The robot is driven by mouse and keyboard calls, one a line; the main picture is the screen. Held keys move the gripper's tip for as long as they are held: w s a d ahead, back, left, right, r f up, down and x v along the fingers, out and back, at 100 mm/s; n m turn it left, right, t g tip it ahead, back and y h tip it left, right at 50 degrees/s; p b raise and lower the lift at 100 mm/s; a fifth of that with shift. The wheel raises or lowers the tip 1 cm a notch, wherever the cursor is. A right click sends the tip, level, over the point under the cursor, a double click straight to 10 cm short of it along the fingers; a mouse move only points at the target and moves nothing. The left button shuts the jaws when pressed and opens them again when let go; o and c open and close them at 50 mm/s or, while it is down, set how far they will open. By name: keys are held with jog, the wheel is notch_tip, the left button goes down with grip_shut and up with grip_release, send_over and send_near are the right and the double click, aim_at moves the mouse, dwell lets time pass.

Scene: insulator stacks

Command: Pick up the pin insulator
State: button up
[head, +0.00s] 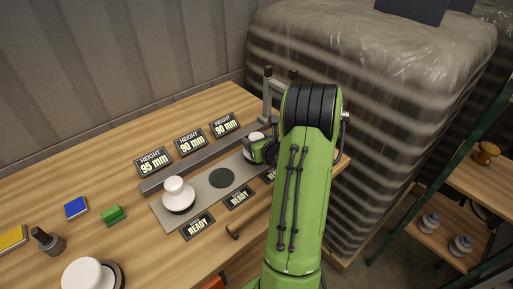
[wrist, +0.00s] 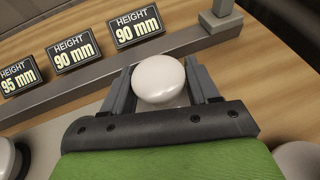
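A white pin insulator (head: 254,137) with a rounded head stands near the right end of the grey metal plate (head: 205,188). In the wrist view its smooth white head (wrist: 160,80) fills the space between the two grey fingers of my gripper (wrist: 160,72). I see no clear gap on either side, but I cannot tell whether the fingers press on it. In the head view my gripper (head: 264,150) is at this insulator and my green arm hides part of it. Another white insulator (head: 178,194) stands at the plate's left end.
Height signs (head: 190,142) line the bar behind the plate, and READY signs (head: 198,226) its front. A grey post (head: 268,95) rises behind my gripper. A large white insulator (head: 85,274), green block (head: 113,215) and blue block (head: 75,208) lie left. A wrapped stack (head: 390,100) stands right.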

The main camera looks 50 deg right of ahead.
jog(key=shift+r, duration=0.1)
grip_shut()
notch_tip(320, 180, up, 10)
jog(key=p, duration=0.4)
